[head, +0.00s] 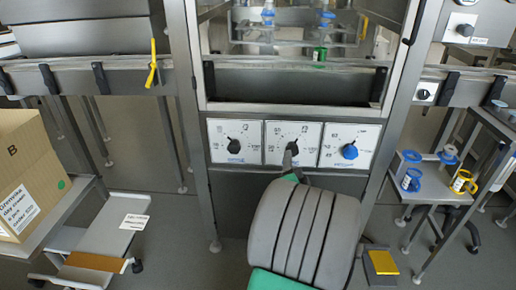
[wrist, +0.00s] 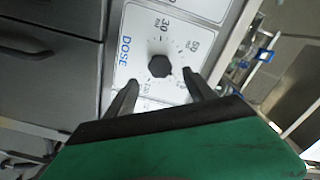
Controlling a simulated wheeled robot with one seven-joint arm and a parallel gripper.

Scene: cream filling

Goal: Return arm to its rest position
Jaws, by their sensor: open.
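My gripper (head: 291,150) is in front of the middle dial panel (head: 307,131) on the machine and hides part of it. In the wrist view my gripper (wrist: 160,77) is open. Its two dark fingers stand apart, with a dark faceted knob (wrist: 159,66) between and just beyond the tips. The knob is on a white panel marked DOSE in blue. I see no finger touching the knob, but the depth gap is hard to judge. My grey arm covers the lower middle of the head view.
A left dial panel (head: 235,140) and a right panel with a blue knob (head: 349,152) flank the middle one. A box (head: 28,170) stands at left. A side table (head: 437,190) at right holds blue and yellow items. A yellow handle (head: 153,64) hangs upper left.

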